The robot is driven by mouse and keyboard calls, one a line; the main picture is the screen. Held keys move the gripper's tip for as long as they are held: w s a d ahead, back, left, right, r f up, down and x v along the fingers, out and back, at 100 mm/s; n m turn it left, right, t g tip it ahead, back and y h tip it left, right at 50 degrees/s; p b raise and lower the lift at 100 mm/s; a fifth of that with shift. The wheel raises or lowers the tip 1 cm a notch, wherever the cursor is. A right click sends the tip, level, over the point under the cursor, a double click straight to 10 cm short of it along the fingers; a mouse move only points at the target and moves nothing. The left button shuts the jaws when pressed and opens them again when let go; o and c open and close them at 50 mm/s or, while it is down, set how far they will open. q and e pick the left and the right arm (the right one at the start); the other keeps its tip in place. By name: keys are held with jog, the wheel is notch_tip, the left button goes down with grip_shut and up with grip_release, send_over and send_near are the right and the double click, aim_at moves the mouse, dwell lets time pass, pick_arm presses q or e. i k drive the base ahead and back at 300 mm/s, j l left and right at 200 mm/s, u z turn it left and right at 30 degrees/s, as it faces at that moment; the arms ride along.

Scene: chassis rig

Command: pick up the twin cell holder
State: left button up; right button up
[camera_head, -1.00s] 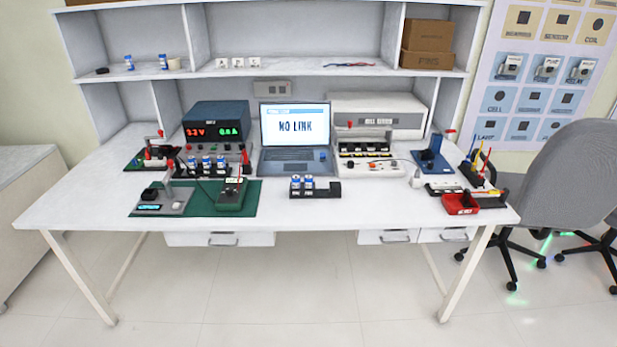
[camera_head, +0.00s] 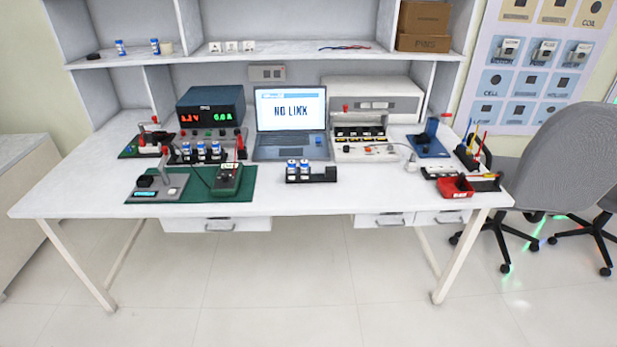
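A black holder (camera_head: 324,176) with two blue-and-white cells upright in its left part stands on the white table in front of the laptop; it fits the twin cell holder. Its right part looks empty. Another dark holder (camera_head: 201,159) with several similar cells stands farther left, in front of the power supply. Neither of my grippers is in view, and nothing touches the twin cell holder.
A green mat (camera_head: 243,192) with a small stand and a green device lies left of the holder. A laptop (camera_head: 290,123) is behind it. A red tray (camera_head: 455,188) sits at the right front. The table (camera_head: 380,199) is clear around the holder's front and right.

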aim_at(330, 175)
jog(key=i+l, duration=0.1)
jog(key=i, duration=0.35)
jog(key=i+l, duration=0.1)
jog(key=i, duration=0.3)
